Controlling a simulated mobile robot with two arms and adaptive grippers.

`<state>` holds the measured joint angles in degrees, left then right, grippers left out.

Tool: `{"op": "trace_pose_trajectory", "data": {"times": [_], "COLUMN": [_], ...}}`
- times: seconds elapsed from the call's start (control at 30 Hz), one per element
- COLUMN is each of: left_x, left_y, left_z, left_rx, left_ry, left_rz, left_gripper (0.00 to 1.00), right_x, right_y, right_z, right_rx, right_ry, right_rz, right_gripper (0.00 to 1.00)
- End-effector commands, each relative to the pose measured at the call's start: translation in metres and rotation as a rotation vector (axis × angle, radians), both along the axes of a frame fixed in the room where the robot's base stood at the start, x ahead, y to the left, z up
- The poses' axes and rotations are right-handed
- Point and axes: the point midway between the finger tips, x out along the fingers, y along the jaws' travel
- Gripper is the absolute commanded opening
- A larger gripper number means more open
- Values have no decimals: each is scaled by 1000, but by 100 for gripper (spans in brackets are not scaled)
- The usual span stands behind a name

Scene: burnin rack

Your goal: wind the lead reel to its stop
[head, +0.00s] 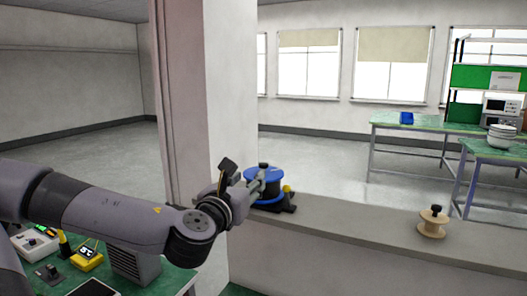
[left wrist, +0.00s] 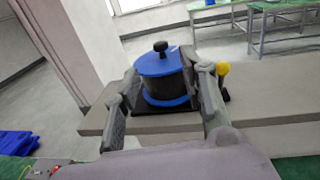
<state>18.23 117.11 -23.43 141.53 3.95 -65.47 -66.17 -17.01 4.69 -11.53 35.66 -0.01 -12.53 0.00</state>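The lead reel (head: 265,188) has blue flanges and a black knob on top. It stands on a black base on the grey ledge, beside the pillar. In the left wrist view the reel (left wrist: 161,78) shows a dark wound middle and its knob. My left gripper (head: 257,180) is at the reel's near left side. In the left wrist view its fingers (left wrist: 162,70) are spread wide, one on each side of the reel. I cannot tell whether they touch it. A yellow-topped post (left wrist: 222,70) stands right of the reel. My right gripper is not in view.
A wooden spool (head: 432,224) with a black knob stands farther right on the ledge (head: 360,235). The pillar (head: 228,90) rises close behind my left arm. A green bench (head: 150,284) with instruments lies at lower left. Green tables (head: 420,126) stand at the back right.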

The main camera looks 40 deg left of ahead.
Motion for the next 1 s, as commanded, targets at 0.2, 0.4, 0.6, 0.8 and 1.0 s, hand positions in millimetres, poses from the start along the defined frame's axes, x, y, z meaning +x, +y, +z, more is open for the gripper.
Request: {"op": "trace_pose_trajectory", "data": {"times": [0.2,0.4,0.6,0.8,1.0], "left_x": [6,38,57,73,89], "left_y": [3,18,28,36,42], "left_z": [3,-3,-3,-3,-3], "left_rx": [-6,-3,-3,1,1], "left_ry": [2,1,2,3,3], "left_rz": [2,3,5,6,5], "left_gripper": [39,39,39,39,39], "right_x": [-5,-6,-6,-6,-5], "right_y": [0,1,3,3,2], "right_z": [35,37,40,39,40], "right_rx": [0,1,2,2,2], "right_ry": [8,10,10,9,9], "right_rz": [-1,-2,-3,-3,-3], "right_gripper": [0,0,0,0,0]}}
